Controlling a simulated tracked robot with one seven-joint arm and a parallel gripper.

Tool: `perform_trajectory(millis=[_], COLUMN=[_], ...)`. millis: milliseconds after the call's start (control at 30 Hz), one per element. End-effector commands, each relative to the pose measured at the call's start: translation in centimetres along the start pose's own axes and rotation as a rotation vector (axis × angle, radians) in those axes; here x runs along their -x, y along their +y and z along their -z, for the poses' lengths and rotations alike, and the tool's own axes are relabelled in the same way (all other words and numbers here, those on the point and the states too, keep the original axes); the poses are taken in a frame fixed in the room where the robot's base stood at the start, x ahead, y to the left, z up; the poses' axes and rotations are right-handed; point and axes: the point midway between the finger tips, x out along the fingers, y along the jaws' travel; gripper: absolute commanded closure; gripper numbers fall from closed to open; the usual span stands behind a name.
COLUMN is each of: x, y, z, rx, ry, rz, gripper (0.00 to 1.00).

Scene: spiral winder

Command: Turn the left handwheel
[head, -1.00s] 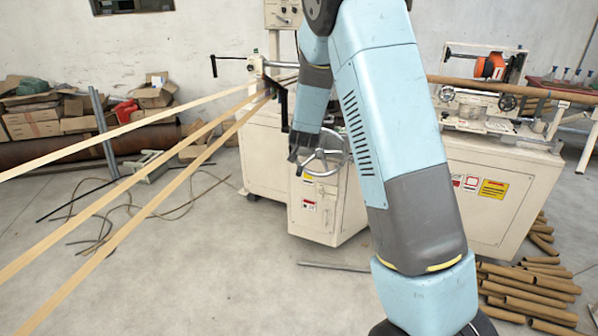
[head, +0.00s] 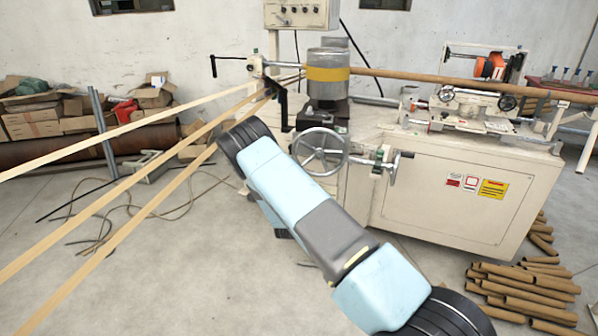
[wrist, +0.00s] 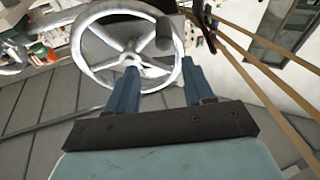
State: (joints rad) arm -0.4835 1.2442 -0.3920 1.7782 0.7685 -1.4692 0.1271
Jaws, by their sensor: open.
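The large grey spoked handwheel (head: 320,153) is on the front of the cream machine, left of its long cabinet. It fills the upper part of the wrist view (wrist: 130,59), with a dark handle knob at its upper right. My gripper (wrist: 161,70) is open and empty, its two blue fingers pointing toward the wheel. In the wrist view the left fingertip overlaps the wheel near its hub and the right one overlaps the lower right rim. I cannot tell whether either touches. In the head view my arm hides the gripper.
Wood-coloured strips (head: 125,182) run from the left to the machine. A small crank (head: 390,165) sticks out right of the wheel. Cardboard tubes (head: 520,285) lie on the floor at right. Smaller handwheels (head: 507,102) are on the right carriage. The floor at front left is mostly open.

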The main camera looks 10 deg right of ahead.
Motion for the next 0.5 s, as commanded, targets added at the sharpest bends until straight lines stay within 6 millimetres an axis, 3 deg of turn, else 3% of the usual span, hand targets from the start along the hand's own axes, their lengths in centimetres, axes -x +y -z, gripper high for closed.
perform_trajectory(millis=[100,300,500], x=[1.6,3.1,2.2], y=[-0.2,-0.4,-0.4], z=[-1.9,-3.3,-3.3], rx=[0.033,0.057,0.061], ry=[0.066,0.13,0.142], rz=[0.021,0.042,0.043], gripper=[0.48,0.48,0.48])
